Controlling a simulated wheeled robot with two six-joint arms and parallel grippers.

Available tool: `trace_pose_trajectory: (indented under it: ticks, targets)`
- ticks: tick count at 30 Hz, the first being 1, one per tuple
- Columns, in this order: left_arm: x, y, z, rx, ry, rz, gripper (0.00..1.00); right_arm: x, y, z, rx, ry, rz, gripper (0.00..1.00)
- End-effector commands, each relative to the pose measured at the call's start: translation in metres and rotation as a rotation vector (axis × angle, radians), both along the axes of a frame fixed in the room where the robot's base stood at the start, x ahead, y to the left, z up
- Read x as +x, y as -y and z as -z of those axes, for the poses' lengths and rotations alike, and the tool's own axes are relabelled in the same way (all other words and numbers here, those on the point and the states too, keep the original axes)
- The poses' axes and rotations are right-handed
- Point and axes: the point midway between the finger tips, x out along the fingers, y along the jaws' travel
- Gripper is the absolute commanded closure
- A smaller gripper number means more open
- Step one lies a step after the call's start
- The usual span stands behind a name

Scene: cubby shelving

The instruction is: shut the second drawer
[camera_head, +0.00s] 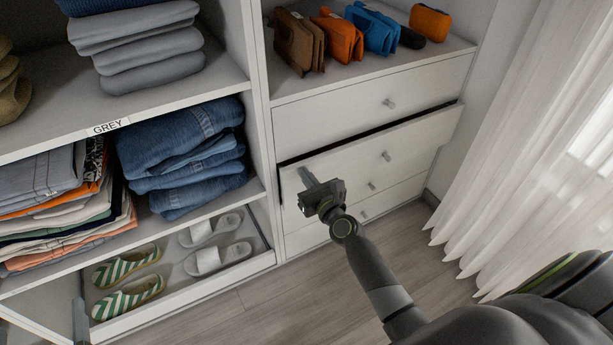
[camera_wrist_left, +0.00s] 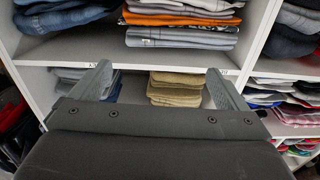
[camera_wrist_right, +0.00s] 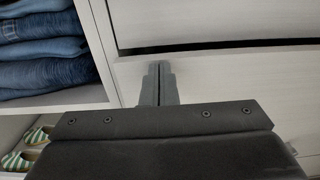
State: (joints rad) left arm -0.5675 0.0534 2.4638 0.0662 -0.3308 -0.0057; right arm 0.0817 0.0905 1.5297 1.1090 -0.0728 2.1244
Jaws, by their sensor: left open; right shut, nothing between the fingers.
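The second drawer (camera_head: 410,143) is a white front with a small grey knob (camera_head: 386,156). It stands a little out of the unit, with a dark gap along its top edge. It also shows in the right wrist view (camera_wrist_right: 240,75). My right gripper (camera_head: 306,176) is shut and empty in front of the left part of this drawer front. In the right wrist view its closed fingers (camera_wrist_right: 159,82) point at the front; I cannot tell whether they touch it. My left gripper (camera_wrist_left: 158,82) is open and empty, facing shelves of folded clothes.
The top drawer (camera_head: 350,110) above looks shut, and more drawers (camera_head: 405,190) lie below. Wallets and pouches (camera_head: 340,38) stand on top. A shoe tray (camera_head: 180,290) is at lower left. A white curtain (camera_head: 530,150) hangs at right. The wooden floor (camera_head: 300,300) is clear.

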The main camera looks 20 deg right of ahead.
Motion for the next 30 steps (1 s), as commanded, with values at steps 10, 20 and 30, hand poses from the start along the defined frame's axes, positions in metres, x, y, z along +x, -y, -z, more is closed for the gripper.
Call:
trace_pose_trajectory:
  ticks: [10, 20, 30]
  targets:
    - [0.000, 0.000, 0.000, 0.001, 0.004, 0.000, 0.04, 0.002, 0.000, 0.000, 0.000, 0.000, 0.000, 1.00]
    - [0.001, 0.001, -0.031, 0.042, 0.171, 0.002, 0.04, 0.041, -0.003, 0.000, 0.000, 0.002, 0.000, 1.00]
    - [0.000, 0.002, -0.035, 0.046, 0.186, 0.002, 0.04, 0.046, -0.003, -0.003, 0.000, 0.007, 0.002, 1.00]
